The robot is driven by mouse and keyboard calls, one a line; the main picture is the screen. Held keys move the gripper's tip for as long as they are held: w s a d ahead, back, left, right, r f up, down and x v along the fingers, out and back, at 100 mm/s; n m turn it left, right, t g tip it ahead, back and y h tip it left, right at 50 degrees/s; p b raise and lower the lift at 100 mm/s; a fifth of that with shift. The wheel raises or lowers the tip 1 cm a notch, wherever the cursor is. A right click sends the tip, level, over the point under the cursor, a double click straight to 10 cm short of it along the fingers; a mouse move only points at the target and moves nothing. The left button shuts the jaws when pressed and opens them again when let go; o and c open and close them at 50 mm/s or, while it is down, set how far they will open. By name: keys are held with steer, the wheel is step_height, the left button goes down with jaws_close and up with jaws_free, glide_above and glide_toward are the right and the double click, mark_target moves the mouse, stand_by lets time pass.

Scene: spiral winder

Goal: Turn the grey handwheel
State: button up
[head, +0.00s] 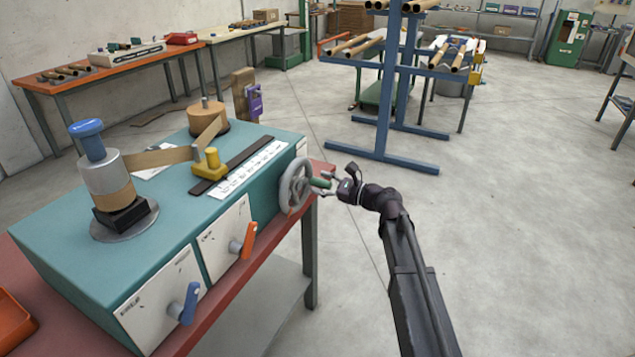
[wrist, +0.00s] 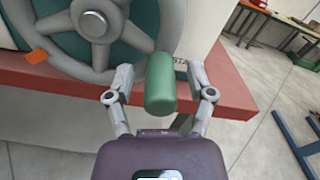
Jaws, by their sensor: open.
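The grey handwheel (head: 296,186) is on the right end face of the teal winder (head: 92,254), with a green handle (head: 320,183) sticking out from it toward my gripper. In the wrist view the spoked wheel (wrist: 95,22) fills the upper left. Its green handle (wrist: 160,84) lies between the two fingers of my gripper (wrist: 160,80). The fingers are open, one on each side of the handle, with a visible gap on both sides. My gripper (head: 328,183) reaches the handle from the right in the head view.
The winder stands on a red-topped bench (head: 258,262) whose edge (wrist: 240,92) runs just beyond my fingers. An orange lever (head: 243,243) and a blue lever (head: 186,304) stick out of its front. A blue rack (head: 388,100) stands behind.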

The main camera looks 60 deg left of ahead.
steer(key=shift+s+a, duration=0.35)
steer(key=shift+a, duration=0.25)
jaws_close()
